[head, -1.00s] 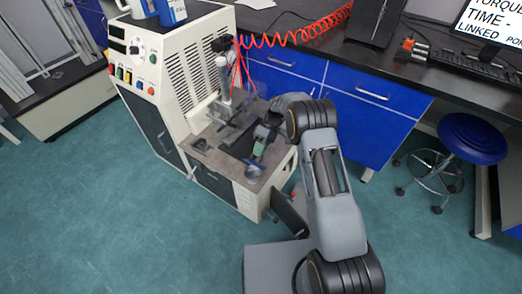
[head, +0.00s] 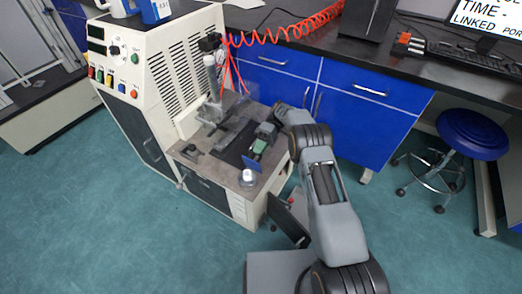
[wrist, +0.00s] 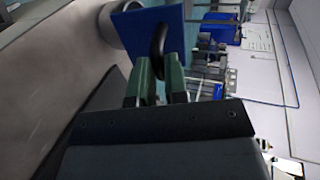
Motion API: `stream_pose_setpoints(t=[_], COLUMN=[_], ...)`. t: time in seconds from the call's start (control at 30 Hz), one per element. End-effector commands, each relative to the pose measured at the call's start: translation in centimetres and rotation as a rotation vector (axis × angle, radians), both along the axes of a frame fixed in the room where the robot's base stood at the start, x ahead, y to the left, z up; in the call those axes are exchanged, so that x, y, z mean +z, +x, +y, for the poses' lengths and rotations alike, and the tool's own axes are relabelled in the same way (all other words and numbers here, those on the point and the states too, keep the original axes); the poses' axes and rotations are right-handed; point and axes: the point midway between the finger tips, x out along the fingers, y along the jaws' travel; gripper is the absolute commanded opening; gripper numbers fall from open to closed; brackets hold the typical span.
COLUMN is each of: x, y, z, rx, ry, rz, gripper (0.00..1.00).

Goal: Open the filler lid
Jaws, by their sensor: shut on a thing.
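A flat blue panel with a dark curved handle, which looks like the filler lid (wrist: 178,32), stands in front of my gripper (wrist: 157,78) in the wrist view. The green fingers are close on either side of the handle (wrist: 158,42) and shut on it. In the head view my gripper (head: 259,146) is over the machine's front deck, with the blue lid (head: 251,163) showing tilted just below it. A small round silvery cup (head: 247,177) sits at the deck's front edge, beside the lid. Whether the lid touches the cup is unclear.
The cream rheometer cabinet (head: 165,70) with buttons rises left of the deck (head: 205,167). A column with red coiled tubing stands behind it. Blue drawers (head: 350,95) are at the back and a blue stool (head: 472,135) at the right. Green floor is clear in front.

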Motion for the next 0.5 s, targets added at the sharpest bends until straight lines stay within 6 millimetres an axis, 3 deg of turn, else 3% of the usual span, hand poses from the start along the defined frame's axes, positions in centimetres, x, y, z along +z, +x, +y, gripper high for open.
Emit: stream_pose_setpoints(t=[0.27,0.3,0.5], x=[-0.27,-0.27,-0.2], y=[-0.12,-0.13,-0.05], z=[-0.04,-0.04,-0.15], rx=[0.001,0.001,-0.001], ry=[-0.006,-0.006,-0.004], rz=[0.006,0.006,0.004], gripper=[0.0,0.14,0.34])
